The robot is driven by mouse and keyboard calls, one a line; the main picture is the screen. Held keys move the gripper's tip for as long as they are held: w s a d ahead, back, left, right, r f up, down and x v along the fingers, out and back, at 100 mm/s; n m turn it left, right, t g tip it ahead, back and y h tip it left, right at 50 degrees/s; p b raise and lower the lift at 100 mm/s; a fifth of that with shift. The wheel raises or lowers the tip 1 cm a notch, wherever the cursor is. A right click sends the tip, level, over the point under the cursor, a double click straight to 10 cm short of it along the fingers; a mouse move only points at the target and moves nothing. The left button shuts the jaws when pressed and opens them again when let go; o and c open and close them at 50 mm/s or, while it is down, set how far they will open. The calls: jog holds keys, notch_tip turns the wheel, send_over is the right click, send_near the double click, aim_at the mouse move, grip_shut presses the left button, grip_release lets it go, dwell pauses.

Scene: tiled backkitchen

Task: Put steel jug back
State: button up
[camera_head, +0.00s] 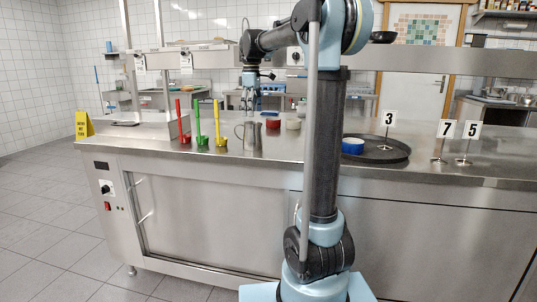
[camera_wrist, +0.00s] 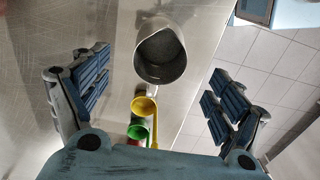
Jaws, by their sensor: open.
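The steel jug (camera_head: 252,137) stands upright on the steel counter, right of the yellow-handled utensil, with its handle toward the left. In the wrist view the jug (camera_wrist: 162,52) shows from above, its round mouth open, at the top centre. My gripper (camera_head: 250,95) hangs over the counter above the jug, pointing down. In the wrist view my gripper (camera_wrist: 157,95) is open, its two padded fingers wide apart to the left and right. The jug lies beyond the gap between them, apart from both fingers. Nothing is held.
Red (camera_head: 183,122), green (camera_head: 201,124) and yellow (camera_head: 219,124) long-handled utensils stand left of the jug. A black round tray (camera_head: 385,154) holds a blue bowl (camera_head: 352,146) and the number 3 sign (camera_head: 388,118).

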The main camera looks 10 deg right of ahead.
jog(key=s+d+f+m+t, duration=0.1)
jog(key=s+d+f+m, duration=0.4)
jog(key=s, duration=0.5)
jog(key=s+d+f+m, duration=0.2)
jog(key=s+d+f, duration=0.3)
jog(key=s, duration=0.5)
jog(key=s+d+f+m+t, duration=0.1)
jog(key=s+f+m, duration=0.5)
jog(key=s+f, duration=1)
notch_tip(320, 180, down, 4)
jog(key=shift+s+d+m, duration=0.2)
jog(key=shift+d+m, duration=0.2)
jog(key=shift+d, duration=0.1)
jog(key=shift+w+f, duration=0.2)
jog(key=shift+w, duration=0.2)
